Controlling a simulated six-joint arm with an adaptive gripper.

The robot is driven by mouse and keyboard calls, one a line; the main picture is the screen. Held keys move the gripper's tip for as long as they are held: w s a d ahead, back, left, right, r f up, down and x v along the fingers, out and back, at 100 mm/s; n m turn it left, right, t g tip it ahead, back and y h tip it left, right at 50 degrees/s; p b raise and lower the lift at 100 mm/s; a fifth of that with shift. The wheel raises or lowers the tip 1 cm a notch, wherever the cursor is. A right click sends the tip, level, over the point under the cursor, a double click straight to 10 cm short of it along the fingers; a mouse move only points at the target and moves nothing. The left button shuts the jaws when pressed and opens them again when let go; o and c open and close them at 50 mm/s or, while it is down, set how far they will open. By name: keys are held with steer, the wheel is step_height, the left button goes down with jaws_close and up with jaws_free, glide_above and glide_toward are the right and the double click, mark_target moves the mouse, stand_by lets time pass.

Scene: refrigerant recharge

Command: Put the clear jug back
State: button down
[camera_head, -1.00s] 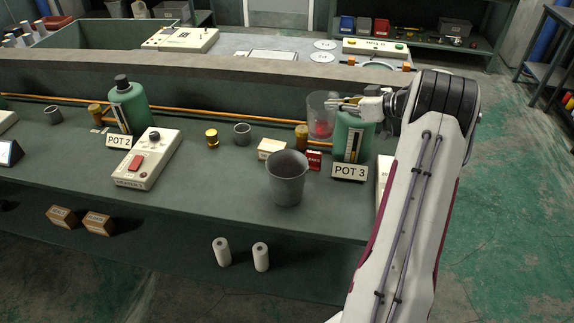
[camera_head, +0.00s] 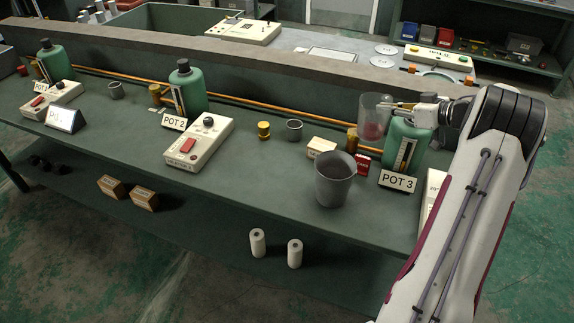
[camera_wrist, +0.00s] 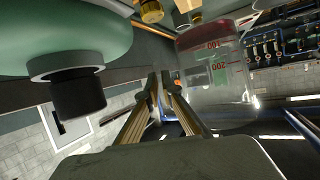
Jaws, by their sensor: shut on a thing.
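The clear jug (camera_head: 374,115) is see-through and has a little red liquid at its bottom. It is just left of the green POT 3 bottle (camera_head: 404,145), near the back ledge, and looks held up off the bench. My gripper (camera_head: 402,106) is shut on the jug's right side. In the wrist view my gripper (camera_wrist: 158,92) has its fingers close together, with the jug (camera_wrist: 222,85) right of them and its scale marks showing. The bottle's black cap (camera_wrist: 78,93) is near on the left in that view. The exact grip point is partly hidden.
A grey bin (camera_head: 334,182), a small box (camera_head: 321,148) and a red block (camera_head: 362,164) stand in front of the jug. A copper pipe (camera_head: 240,103) runs along the back below the raised ledge (camera_head: 250,70).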

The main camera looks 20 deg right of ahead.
steer(key=w+a+f+n+g+y, duration=0.1)
steer(key=w+a+f, duration=0.1)
steer(key=w+a, duration=0.3)
steer(key=w+a+f+n+g+y, duration=0.1)
steer(key=w+a, duration=0.5)
steer(key=a, duration=0.8)
steer(key=w+a+f+n+g+y, duration=0.1)
steer(key=w+a+f+n+y, duration=0.1)
steer(key=w+a, duration=0.4)
steer(key=a+n, duration=0.1)
steer(key=a, duration=0.2)
steer(key=shift+w+a+f+y, duration=0.15)
steer(key=shift+a+f+y, duration=0.15)
steer(key=shift+y, duration=0.1)
steer(key=shift+f, duration=0.1)
steer(key=shift+f, duration=3)
steer(key=shift+f, duration=1.9)
steer(key=shift+f, duration=0.1)
steer(key=c, duration=2.2)
jaws_free()
steer(key=shift+c, duration=0.2)
